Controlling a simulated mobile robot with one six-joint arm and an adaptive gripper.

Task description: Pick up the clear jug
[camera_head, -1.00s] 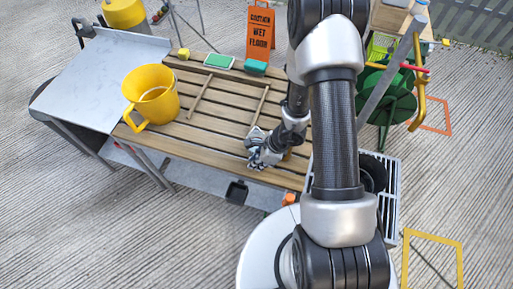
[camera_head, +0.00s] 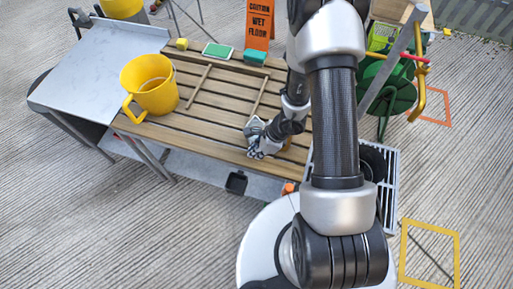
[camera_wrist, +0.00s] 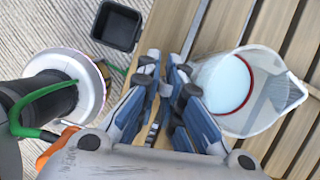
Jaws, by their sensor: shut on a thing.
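The clear jug (camera_wrist: 258,62) stands on the wooden slats in the wrist view, seen from above, with its spout to the right and a pale blue round area bounded by a red ring inside. My gripper (camera_wrist: 170,68) is at the jug's left side, opposite the spout, with its blue-grey fingers closed on it. The fingers hide the part they hold, so I cannot tell whether it is the handle. In the head view my gripper (camera_head: 262,148) is at the near right part of the slatted table, and the jug is mostly hidden by it.
Green sponges (camera_head: 217,50) and an orange wet-floor sign (camera_head: 259,24) are at the back. A black square cup (camera_wrist: 117,26) is beyond the table edge in the wrist view.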

